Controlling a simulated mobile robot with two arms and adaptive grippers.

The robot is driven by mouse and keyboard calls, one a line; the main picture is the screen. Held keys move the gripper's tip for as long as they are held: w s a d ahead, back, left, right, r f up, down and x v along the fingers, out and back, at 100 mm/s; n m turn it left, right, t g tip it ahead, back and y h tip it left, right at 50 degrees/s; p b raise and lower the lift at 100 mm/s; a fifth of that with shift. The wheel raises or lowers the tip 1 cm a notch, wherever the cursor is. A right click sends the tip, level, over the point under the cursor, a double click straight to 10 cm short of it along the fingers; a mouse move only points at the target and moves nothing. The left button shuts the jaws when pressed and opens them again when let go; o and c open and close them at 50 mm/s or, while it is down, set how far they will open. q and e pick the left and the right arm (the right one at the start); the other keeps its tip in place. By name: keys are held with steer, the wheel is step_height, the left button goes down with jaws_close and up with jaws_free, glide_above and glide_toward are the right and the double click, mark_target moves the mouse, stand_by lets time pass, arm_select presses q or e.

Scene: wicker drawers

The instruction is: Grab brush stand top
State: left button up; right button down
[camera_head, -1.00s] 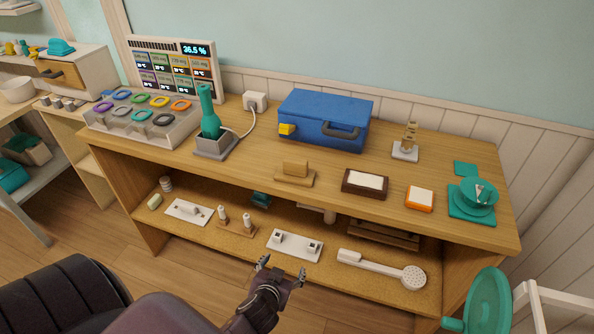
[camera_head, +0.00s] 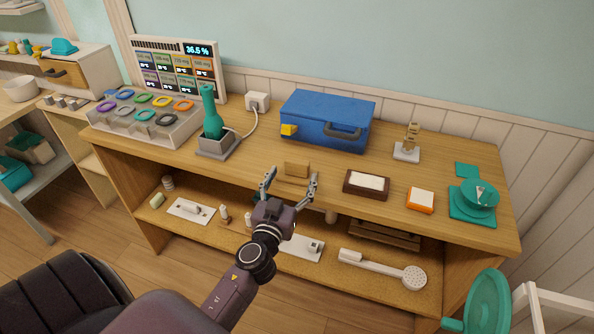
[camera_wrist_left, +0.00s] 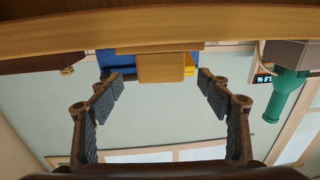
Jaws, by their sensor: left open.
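A small wooden stand (camera_head: 297,170) is near the front edge of the table top. I take it to be the brush stand. Its upright block-like top stands on a flat base, partly hidden behind my gripper. My left gripper (camera_head: 290,182) is open in front of it, fingers pointing toward it and spread to either side. In the left wrist view, which is upside down, the wooden block (camera_wrist_left: 161,67) appears between the open fingers (camera_wrist_left: 160,82), with no visible contact. My right gripper is not in view.
The wooden table (camera_head: 255,180) has its front edge just below the stand. A dark tray with a white pad (camera_head: 366,184) lies to the right and a blue case (camera_head: 325,115) behind. A teal brush-like item in a grey holder (camera_head: 217,145) stands left.

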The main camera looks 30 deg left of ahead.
mark_target(296, 170)
arm_select(q)
steer(key=shift+f+p+x, duration=0.2)
steer(key=shift+p+x, duration=0.05)
steer(key=shift+x, duration=1.1)
steer(key=shift+f+p+x, duration=0.15)
steer(key=shift+p+x, duration=0.05)
steer(key=shift+x, duration=1.2)
steer(key=shift+s, duration=0.1)
steer(key=shift+c, duration=0.4)
steer(key=c, duration=1.2)
